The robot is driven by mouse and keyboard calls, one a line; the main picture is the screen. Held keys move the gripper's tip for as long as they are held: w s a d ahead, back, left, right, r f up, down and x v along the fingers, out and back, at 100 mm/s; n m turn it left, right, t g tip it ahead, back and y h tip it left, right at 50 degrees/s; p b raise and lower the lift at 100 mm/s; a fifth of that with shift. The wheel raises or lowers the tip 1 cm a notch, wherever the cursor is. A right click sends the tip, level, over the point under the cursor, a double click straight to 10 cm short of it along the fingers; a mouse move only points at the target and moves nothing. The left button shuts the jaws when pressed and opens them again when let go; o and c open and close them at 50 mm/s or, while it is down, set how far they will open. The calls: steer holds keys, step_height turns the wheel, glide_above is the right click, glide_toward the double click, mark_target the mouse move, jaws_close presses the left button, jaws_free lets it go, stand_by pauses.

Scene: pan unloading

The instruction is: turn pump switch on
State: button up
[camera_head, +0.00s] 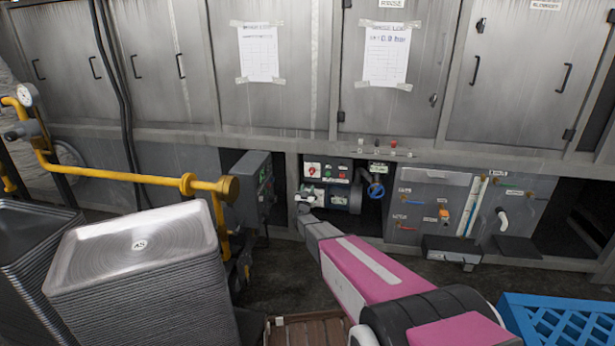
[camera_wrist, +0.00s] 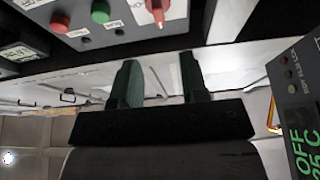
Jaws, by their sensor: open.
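A grey control panel (camera_head: 326,170) sits in a recess of the metal cabinets in the head view. It carries a red switch knob (camera_head: 312,171) on a white plate and small buttons. In the wrist view the red switch knob (camera_wrist: 157,10) is at the top edge, partly cut off, beside a green button (camera_wrist: 83,43) and a red button (camera_wrist: 60,20). I cannot read which label names the pump. My gripper (camera_wrist: 160,82) is open and empty, with its fingers apart from the panel and its knob. In the head view my gripper (camera_head: 305,197) is just below the panel.
A blue valve wheel (camera_head: 376,190) stands right of the panel, and a dark control box (camera_head: 254,190) stands left. A yellow pipe (camera_head: 130,177) and stacked metal trays (camera_head: 140,245) are at left. A blue crate (camera_head: 560,322) is at lower right. A display reading OFF (camera_wrist: 297,140) shows at right.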

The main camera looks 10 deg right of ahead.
mark_target(312, 172)
steer(key=x, duration=1)
steer(key=shift+w, duration=0.1)
jaws_close()
